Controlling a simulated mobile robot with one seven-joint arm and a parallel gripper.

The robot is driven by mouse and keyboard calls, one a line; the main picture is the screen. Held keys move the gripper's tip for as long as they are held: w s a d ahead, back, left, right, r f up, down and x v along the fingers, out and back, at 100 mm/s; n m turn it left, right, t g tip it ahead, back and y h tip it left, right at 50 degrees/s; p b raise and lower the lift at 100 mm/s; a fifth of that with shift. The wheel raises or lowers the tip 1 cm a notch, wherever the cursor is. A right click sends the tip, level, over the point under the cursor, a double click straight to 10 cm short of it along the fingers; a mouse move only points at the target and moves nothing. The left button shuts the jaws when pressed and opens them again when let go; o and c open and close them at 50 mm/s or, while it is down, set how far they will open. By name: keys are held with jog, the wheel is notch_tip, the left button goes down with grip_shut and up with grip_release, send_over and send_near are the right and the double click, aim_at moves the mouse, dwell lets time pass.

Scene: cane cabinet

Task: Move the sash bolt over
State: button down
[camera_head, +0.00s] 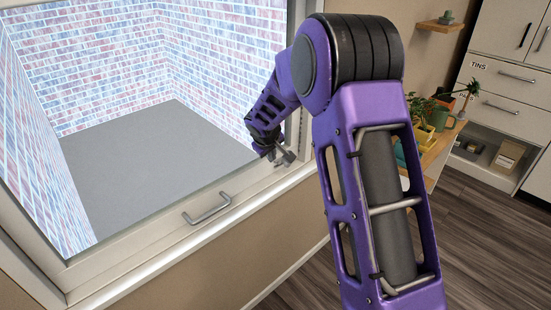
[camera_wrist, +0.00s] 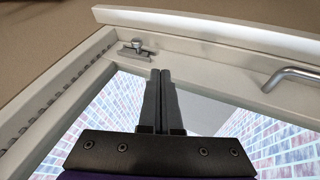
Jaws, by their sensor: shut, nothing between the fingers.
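The sash bolt (camera_wrist: 137,46) shows in the wrist view as a small metal bolt with a round knob on a plate, on the cream window frame near a corner. My gripper (camera_wrist: 160,73) has its two dark fingers pressed together with nothing between them. Its fingertips appear just below and right of the bolt in the wrist view, apart from it. In the head view my gripper (camera_head: 281,157) is at the lower right corner of the window, where the bolt is hard to tell from the fingers.
A metal pull handle (camera_head: 207,208) is on the lower window rail (camera_head: 155,229), and it also shows in the wrist view (camera_wrist: 291,76). Glass (camera_head: 150,160) fills the frame. A wooden shelf with plants (camera_head: 437,110) and a white cabinet (camera_head: 505,95) stand at right.

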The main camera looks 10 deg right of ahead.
jog(key=x, duration=0.9)
jog(key=shift+s+d+b, duration=0.1)
jog(key=shift+d+b, duration=0.05)
jog(key=shift+b, duration=0.2)
jog(key=shift+w+d+f, duration=0.15)
jog(key=shift+w+d, duration=0.55)
jog(key=shift+d, duration=0.35)
jog(key=shift+w+d+f, duration=0.15)
jog(key=shift+w+d, duration=0.15)
jog(key=shift+d, duration=0.05)
jog(key=shift+w+d+p, duration=0.4)
jog(key=shift+w+d, duration=0.15)
jog(key=shift+d, duration=0.2)
jog(key=shift+w+d+p, duration=0.35)
jog(key=shift+w+d, duration=0.15)
jog(key=shift+d, duration=0.2)
